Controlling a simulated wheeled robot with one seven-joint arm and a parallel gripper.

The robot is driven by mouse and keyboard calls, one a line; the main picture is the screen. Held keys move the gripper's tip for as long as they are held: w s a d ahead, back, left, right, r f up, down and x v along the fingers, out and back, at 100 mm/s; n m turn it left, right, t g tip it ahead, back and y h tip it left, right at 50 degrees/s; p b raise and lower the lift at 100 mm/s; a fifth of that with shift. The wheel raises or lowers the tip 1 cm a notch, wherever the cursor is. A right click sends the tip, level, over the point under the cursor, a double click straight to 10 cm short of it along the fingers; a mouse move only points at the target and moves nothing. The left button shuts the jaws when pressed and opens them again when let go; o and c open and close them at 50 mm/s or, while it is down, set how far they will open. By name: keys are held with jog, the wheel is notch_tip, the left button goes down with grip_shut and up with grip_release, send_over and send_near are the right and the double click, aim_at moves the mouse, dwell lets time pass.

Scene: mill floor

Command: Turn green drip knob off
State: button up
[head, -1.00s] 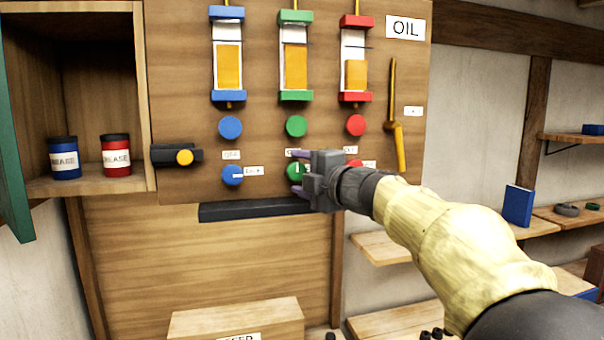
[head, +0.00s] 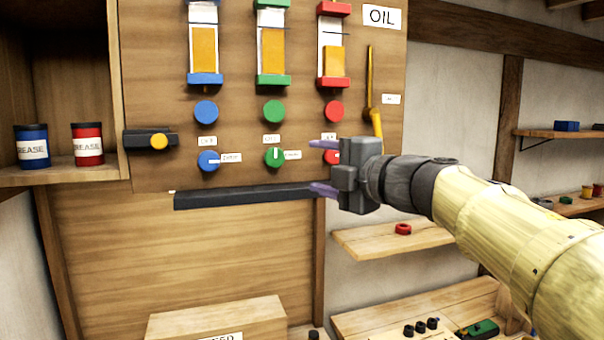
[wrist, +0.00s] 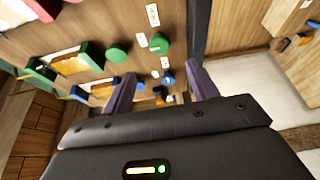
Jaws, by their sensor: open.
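The green drip knob (head: 274,157) is the lower green disc on the wooden oil panel, below a larger plain green disc (head: 274,110). Its white pointer mark stands about upright, and a small label sits to its right. It also shows in the wrist view (wrist: 163,43), beyond my fingers. My gripper (head: 322,165) is open and empty, to the right of the green knob and apart from it, in front of the lower red knob (head: 331,157), which it partly hides. The lower blue knob (head: 209,161) has its mark pointing right, towards its label.
Blue, green and red oil gauges (head: 273,50) hang above the knobs. A dark ledge (head: 240,197) runs under them. A yellow lever (head: 373,95) is at the right, a black fitting with a yellow end (head: 150,140) at the left. A low shelf (head: 385,240) stands right.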

jog(key=b+v, duration=0.1)
jog(key=v, duration=0.4)
